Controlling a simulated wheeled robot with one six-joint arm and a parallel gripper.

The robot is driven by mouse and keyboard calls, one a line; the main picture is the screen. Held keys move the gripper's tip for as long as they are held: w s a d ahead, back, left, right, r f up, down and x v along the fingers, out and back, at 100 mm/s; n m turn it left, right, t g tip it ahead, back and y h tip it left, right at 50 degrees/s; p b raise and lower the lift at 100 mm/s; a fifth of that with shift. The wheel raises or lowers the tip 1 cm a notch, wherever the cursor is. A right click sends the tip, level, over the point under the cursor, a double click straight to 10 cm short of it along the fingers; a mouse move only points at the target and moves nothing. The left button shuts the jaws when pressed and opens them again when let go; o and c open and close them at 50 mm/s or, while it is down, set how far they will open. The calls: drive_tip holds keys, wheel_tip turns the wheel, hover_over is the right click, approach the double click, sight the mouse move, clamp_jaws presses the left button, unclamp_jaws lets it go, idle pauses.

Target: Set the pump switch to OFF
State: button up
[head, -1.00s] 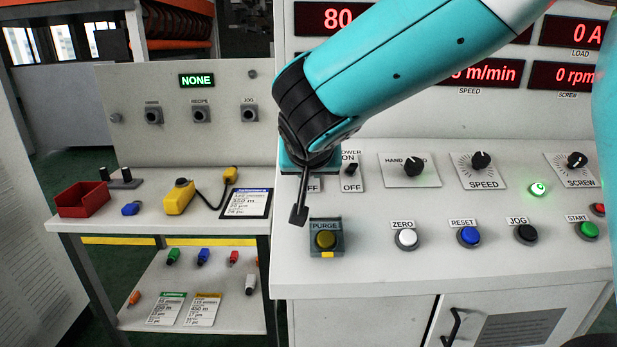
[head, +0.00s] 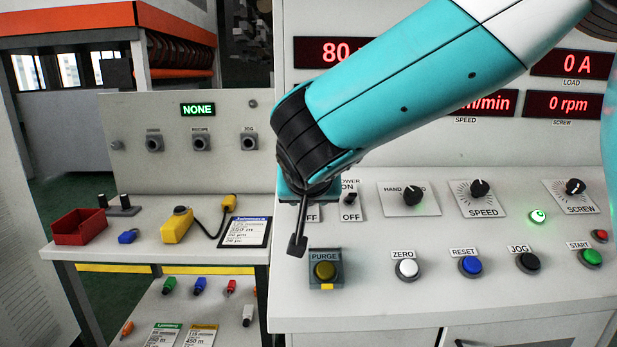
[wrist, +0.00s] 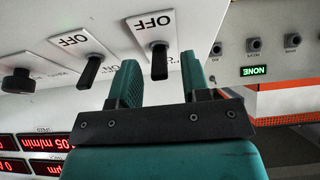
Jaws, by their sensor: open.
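My gripper (wrist: 160,80) has two teal fingers, which stand apart and open. Between their tips in the wrist view is a black toggle lever (wrist: 158,62) on a white plate marked OFF. I cannot see its name or tell its setting. No contact with the fingers is visible. In the head view my wrist covers this leftmost switch, and only part of its OFF label (head: 312,214) shows. The power switch (head: 350,198) stands just right of it, marked ON above and OFF below; it also shows in the wrist view (wrist: 90,71).
The purge button (head: 325,271) is just below my wrist. White zero (head: 406,268), blue reset (head: 470,265) and black jog (head: 527,262) buttons lie to its right. Knobs, including the hand knob (head: 412,196), stand behind them. A side table holds a red bin (head: 79,227).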

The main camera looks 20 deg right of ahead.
drive_tip(key=v, duration=1.6)
